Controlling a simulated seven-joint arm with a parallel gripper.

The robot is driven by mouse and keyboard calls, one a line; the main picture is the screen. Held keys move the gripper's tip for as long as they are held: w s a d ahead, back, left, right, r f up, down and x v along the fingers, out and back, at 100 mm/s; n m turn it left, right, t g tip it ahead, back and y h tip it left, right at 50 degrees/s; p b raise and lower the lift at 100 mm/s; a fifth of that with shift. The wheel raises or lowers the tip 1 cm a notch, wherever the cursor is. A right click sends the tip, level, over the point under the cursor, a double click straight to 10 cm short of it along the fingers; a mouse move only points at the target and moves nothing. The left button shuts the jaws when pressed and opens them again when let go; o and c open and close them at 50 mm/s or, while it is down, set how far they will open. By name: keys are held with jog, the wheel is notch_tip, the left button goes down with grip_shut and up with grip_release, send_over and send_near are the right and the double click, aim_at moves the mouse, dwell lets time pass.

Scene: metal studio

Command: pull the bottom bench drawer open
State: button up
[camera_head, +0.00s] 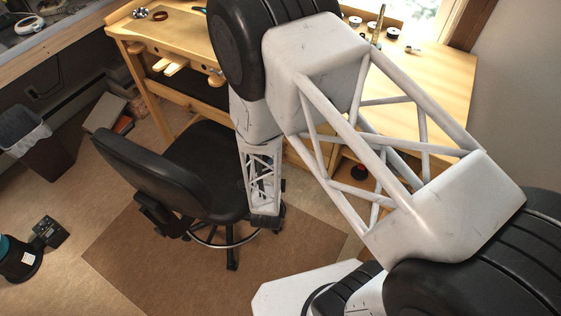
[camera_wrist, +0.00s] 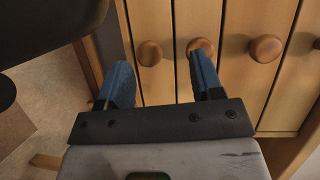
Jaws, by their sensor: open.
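In the wrist view, wooden drawer fronts of the bench stand as upright strips side by side, each with a round wooden knob. The leftmost drawer front (camera_wrist: 134,20) lies on the floor side of the picture; I cannot be sure that it is the bottom drawer. Its knob (camera_wrist: 150,53) appears between the two blue fingers of my gripper (camera_wrist: 160,68), which is open and empty. The right finger overlaps the knob of the neighbouring drawer (camera_wrist: 201,46). Contact cannot be told. In the head view my arm hides most of the drawers and my gripper.
A black swivel chair (camera_head: 165,165) stands close beside my forearm, on a brown mat (camera_head: 150,265). The wooden bench (camera_head: 450,100) carries small tools and jars. A bin (camera_head: 40,150) stands at the far left. Another knob (camera_wrist: 265,48) is right of my gripper.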

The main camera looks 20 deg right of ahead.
jog(key=s, duration=0.1)
jog(key=s+f, duration=0.1)
jog(key=s+f+h, duration=0.1)
jog(key=shift+d+f+m+t, duration=0.15)
jog(key=shift+d+m+t, duration=0.2)
jog(key=shift+m+t, duration=0.05)
jog(key=shift+w, duration=0.1)
jog(key=x, duration=0.7)
jog(key=shift+w, duration=0.35)
jog(key=shift+d, duration=0.15)
grip_shut()
